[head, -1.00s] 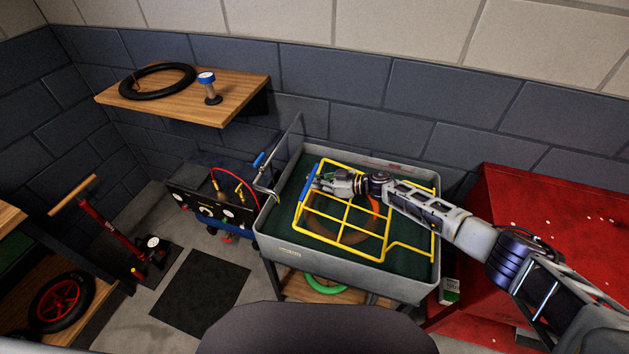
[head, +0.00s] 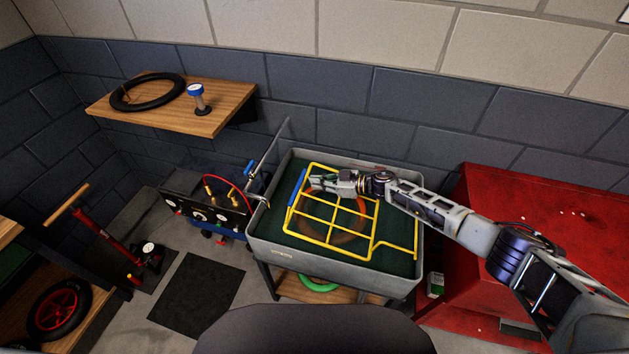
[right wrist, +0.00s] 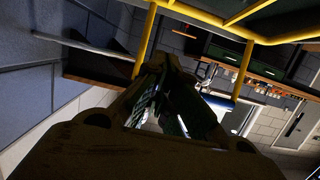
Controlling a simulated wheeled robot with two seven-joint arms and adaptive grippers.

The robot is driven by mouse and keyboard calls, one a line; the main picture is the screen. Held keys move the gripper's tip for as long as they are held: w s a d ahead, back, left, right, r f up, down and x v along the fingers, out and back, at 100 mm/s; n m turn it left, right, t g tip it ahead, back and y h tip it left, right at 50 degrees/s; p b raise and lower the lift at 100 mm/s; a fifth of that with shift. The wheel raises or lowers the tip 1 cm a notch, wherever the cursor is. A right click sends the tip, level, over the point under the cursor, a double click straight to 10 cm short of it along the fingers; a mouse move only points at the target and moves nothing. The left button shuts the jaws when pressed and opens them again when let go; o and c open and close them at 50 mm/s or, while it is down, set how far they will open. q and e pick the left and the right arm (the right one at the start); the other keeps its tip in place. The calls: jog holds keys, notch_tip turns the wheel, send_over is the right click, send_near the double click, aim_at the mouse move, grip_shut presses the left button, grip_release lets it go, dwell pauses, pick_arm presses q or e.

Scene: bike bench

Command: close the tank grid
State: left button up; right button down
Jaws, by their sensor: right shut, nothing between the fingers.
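The yellow tank grid (head: 334,238) lies low over the grey tank (head: 336,271) in the head view, with a blue grip (head: 298,188) on its left side. The tank's inside is dark green, and a brownish ring shows dimly under the grid. My right gripper (head: 313,182) is shut and empty, over the upper left part of the grid near the blue grip. I cannot tell whether it touches the grid. In the right wrist view, yellow bars (right wrist: 208,18) cross above the shut fingers (right wrist: 168,95). My left gripper is not in view.
A tap (head: 262,172) stands at the tank's left edge, beside a gauge panel (head: 205,213). A red cabinet (head: 520,215) is right of the tank under my arm. A wooden shelf (head: 215,107) holds a black tyre (head: 147,92). A red floor pump (head: 107,240) stands at left.

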jog(key=shift+s+d+r+p, duration=0.2)
jog(key=shift+d+r+p, duration=0.3)
jog(key=shift+d, duration=0.15)
jog(key=shift+s+d+r+p, duration=0.2)
jog(key=shift+d+r+p, duration=0.25)
jog(key=shift+d, duration=0.15)
